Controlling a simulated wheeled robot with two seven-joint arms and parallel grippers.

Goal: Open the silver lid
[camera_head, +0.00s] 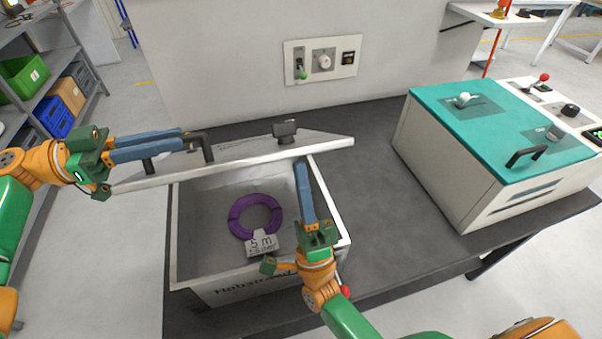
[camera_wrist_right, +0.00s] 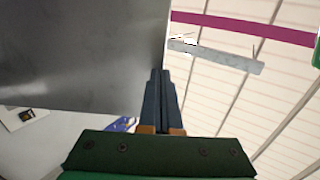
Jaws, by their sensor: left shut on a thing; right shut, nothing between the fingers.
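The silver lid (camera_head: 325,143) is raised at an angle above the open grey box (camera_head: 173,235), seen nearly edge-on. My left gripper (camera_head: 186,141) is shut on the lid's black handle (camera_head: 207,146) at the lid's left part. My right gripper (camera_head: 302,166) is shut and empty, pointing up from the box's front right, its tips close to the lid's near edge. In the right wrist view the shut fingers (camera_wrist_right: 160,74) are beside a grey metal plate (camera_wrist_right: 80,55), which looks like the lid's underside. I cannot tell whether they touch it.
A purple cable coil (camera_head: 255,216) with a "5 m" label lies inside the box. A white machine with a teal top (camera_head: 500,105) stands on the right of the dark table (camera_head: 375,220). A control panel (camera_head: 322,60) is on the wall behind. Table between box and machine is clear.

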